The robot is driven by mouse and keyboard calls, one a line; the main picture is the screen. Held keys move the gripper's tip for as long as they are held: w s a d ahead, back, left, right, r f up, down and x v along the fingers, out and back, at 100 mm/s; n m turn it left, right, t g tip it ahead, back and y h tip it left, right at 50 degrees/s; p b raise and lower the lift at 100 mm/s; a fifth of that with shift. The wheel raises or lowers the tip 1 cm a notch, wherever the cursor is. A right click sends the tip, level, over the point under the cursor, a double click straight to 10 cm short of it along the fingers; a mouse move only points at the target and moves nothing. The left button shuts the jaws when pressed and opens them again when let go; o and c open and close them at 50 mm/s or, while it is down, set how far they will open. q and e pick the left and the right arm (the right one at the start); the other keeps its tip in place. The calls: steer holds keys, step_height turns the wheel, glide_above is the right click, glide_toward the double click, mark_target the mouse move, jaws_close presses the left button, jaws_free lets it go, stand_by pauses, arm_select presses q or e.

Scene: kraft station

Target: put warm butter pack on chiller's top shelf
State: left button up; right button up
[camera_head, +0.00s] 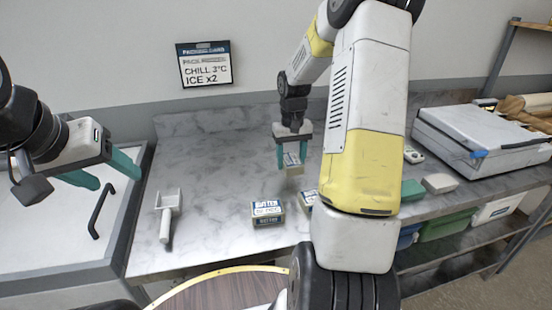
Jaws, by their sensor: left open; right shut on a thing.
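My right gripper (292,158) is shut on a small butter pack (291,160) and holds it above the marble counter. A second butter pack (267,213) with a dark label stands on the counter nearer the front. A third pack (308,200) is partly hidden behind my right arm. I cannot tell from the labels which pack is warm. My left gripper (108,176) is open and empty at the left, above the chiller's pale lid (60,235), which has a black handle (100,210). The chiller looks closed and its shelves are not visible.
A metal scoop (167,213) lies on the counter's left part. A sign (204,64) on the wall reads "CHILL 3°C ICE x2". A large white case (480,135) stands at the right, with coloured bins (448,224) below. The counter's middle (220,160) is clear.

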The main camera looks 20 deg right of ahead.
steer(key=shift+f, duration=1.7)
steer(key=shift+f, duration=0.15)
steer(key=o, duration=1.7)
steer(key=shift+c, duration=0.2)
